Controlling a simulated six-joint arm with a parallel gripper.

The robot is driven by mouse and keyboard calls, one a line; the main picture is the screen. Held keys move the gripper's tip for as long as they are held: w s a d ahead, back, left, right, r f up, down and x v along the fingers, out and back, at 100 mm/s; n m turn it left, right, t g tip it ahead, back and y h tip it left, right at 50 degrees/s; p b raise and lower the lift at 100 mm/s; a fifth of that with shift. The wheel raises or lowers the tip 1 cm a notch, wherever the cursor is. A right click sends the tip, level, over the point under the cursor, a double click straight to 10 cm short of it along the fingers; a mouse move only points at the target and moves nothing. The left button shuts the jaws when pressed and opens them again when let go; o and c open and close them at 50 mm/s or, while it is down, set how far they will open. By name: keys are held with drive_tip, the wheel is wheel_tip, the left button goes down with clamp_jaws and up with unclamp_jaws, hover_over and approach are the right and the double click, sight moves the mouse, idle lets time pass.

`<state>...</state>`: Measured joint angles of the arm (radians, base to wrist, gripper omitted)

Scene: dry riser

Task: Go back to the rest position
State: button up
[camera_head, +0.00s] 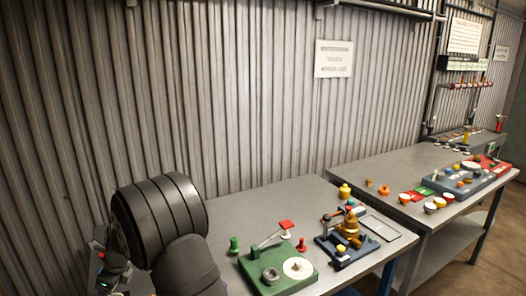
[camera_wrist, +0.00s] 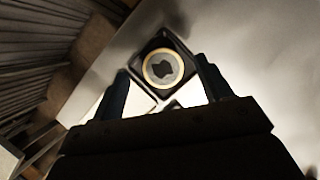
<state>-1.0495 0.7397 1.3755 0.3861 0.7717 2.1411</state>
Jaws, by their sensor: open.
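My gripper (camera_wrist: 161,72) shows in the wrist view with its two dark fingers spread apart. Nothing is visibly held between them. Beyond the fingertips is a round piece (camera_wrist: 163,68) with a pale gold rim and a dark mark, set in a dark square frame. I cannot tell the distance to it or whether a finger touches the frame. In the head view my dark arm fills the lower left, and my gripper cannot be made out there.
In the head view, the near grey table (camera_head: 288,195) carries a green base (camera_head: 294,283) with a red-tipped lever and a blue base with a brass fitting (camera_head: 348,229). A second table (camera_head: 399,164) holds several coloured parts. A corrugated wall (camera_head: 230,90) stands behind.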

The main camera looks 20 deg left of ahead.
idle(0.4)
drive_tip(key=shift+f, duration=0.35)
wheel_tip(320, 180, down, 2)
drive_tip(key=shift+f, duration=0.25)
drive_tip(key=v, duration=1.2)
drive_tip(key=x, duration=1.2)
drive_tip(key=shift+f, duration=0.3)
wheel_tip(320, 180, up, 4)
drive_tip(key=shift+r, duration=0.1)
drive_tip(key=w+d+r, duration=0.6)
drive_tip(key=d+r, duration=0.1)
drive_tip(key=d, duration=0.3)
drive_tip(key=s+a+f+n+g+h, duration=0.1)
drive_tip(key=s+a+n, duration=0.25)
drive_tip(key=s, duration=0.85)
drive_tip(key=s+a+f+n+g, duration=0.1)
drive_tip(key=s+a+n, duration=0.3)
drive_tip(key=s, duration=0.8)
drive_tip(key=s+d+f+n+g+h, duration=0.1)
drive_tip(key=s+n, duration=0.3)
drive_tip(key=s, duration=2.1)
drive_tip(key=shift+s+d+f+h, duration=0.15)
drive_tip(key=shift+s+f+h, duration=0.05)
drive_tip(key=shift+f+h, duration=0.35)
